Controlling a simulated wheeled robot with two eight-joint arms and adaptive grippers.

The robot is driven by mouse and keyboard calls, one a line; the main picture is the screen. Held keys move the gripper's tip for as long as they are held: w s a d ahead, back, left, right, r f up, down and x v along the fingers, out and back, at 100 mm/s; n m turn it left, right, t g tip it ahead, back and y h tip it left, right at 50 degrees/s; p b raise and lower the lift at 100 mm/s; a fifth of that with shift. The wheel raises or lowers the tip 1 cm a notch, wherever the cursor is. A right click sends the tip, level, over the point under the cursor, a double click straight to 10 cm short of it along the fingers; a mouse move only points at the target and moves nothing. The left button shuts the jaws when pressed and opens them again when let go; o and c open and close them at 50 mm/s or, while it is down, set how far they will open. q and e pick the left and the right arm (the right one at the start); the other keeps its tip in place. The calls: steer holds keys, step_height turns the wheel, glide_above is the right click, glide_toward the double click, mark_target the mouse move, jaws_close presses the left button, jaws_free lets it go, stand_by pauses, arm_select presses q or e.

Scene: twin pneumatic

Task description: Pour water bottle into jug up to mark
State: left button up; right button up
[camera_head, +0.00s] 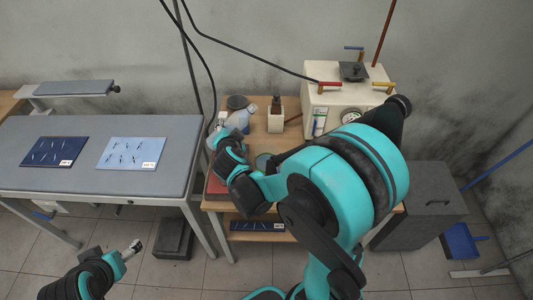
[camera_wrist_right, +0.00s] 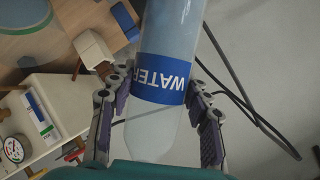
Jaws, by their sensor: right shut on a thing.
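The water bottle (camera_wrist_right: 165,115), pale and clear with a blue WATER label, lies between the two fingers of my right gripper (camera_wrist_right: 160,112) in the right wrist view. The gripper is shut on it. In the head view the bottle (camera_head: 240,118) looks tilted above the left part of the wooden table, beside my right gripper (camera_head: 222,130). A round glass-like rim (camera_head: 263,161), possibly the jug, shows behind my right arm; its mark and water level cannot be seen. My left gripper (camera_head: 134,249) is low at the left, away from the bottle; its opening is unclear.
A cream machine (camera_head: 345,95) with a gauge and coloured handles stands at the back right of the wooden table (camera_head: 262,140). A small white holder (camera_head: 275,122) and a dark round pot (camera_head: 237,102) are nearby. A grey bench (camera_head: 185,140) with two blue mats stands left.

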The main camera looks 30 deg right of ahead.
steer(key=shift+w+a+f+m+y+b, duration=0.15)
steer(key=shift+a+f+m+y+b, duration=0.15)
steer(key=shift+f, duration=0.2)
steer(key=shift+w+a+f+m+y+b, duration=0.1)
steer(key=shift+a+f+m+b, duration=0.1)
steer(key=shift+f+m+b, duration=0.2)
steer(key=shift+a, duration=0.1)
steer(key=shift+w+a+f+m+t+y+b, duration=0.2)
steer(key=shift+f+m+t+y+b, duration=0.1)
steer(key=shift+f+b, duration=0.1)
steer(key=shift+w+a+f+m+t+y+b, duration=0.1)
steer(key=shift+a+f+m+t+y+b, duration=0.05)
steer(key=shift+f+m+t+y+b, duration=0.15)
stand_by(1.5)
steer(key=shift+a+r+m+t, duration=0.15)
steer(key=shift+a+m+t, duration=0.15)
steer(key=shift+m, duration=0.2)
stand_by(2.0)
steer(key=shift+s+d+f+m+y+b, duration=0.15)
steer(key=shift+d+f+m+y+b, duration=0.3)
steer(key=shift+b, duration=0.6)
stand_by(1.2)
